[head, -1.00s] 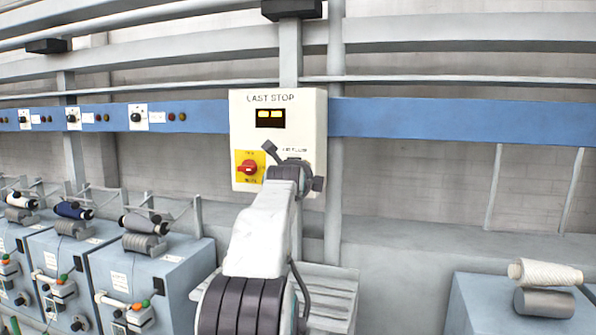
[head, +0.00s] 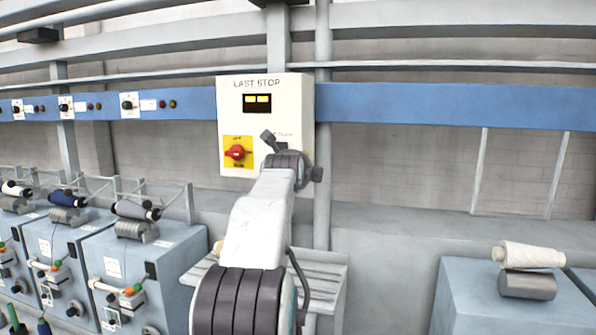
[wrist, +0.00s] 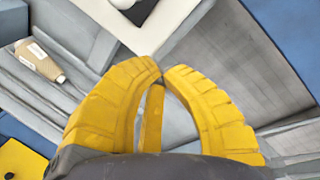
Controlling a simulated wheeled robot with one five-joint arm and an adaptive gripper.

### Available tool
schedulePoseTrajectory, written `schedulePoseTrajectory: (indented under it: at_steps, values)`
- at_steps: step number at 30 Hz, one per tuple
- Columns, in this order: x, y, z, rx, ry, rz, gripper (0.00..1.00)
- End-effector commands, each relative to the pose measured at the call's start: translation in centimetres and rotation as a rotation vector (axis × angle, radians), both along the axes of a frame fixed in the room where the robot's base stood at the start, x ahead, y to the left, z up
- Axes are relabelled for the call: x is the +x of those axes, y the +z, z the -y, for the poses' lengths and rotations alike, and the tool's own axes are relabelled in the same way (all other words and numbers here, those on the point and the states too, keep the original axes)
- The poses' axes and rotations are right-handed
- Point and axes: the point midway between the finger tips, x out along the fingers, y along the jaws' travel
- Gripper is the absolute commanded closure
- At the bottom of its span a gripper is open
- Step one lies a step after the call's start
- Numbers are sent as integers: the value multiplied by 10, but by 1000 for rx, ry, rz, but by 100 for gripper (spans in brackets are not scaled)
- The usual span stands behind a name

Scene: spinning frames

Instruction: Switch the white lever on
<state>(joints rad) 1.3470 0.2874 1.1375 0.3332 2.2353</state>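In the head view my gripper's fingers are hidden behind my wrist, in front of the cream LAST STOP panel (head: 230,100). In the wrist view my gripper (wrist: 162,74) has yellow fingers whose tips nearly meet, with nothing visible between them. I cannot tell which is the task's white lever.
Blue-grey machines (head: 175,255) with spools line the left. Another machine (head: 455,290) with a white spool (head: 530,255) stands at right. A grey slatted bench (head: 325,272) lies below the panel.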

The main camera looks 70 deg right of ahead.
Motion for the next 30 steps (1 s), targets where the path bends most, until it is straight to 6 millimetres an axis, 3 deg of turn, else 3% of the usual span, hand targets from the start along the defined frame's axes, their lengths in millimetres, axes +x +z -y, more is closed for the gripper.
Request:
schedulePoseTrajectory:
  at_steps: [16,30]
  values:
    - [-15,9,-70,-1,1,0,100]
    - [-19,12,-86,2,1,0,100]
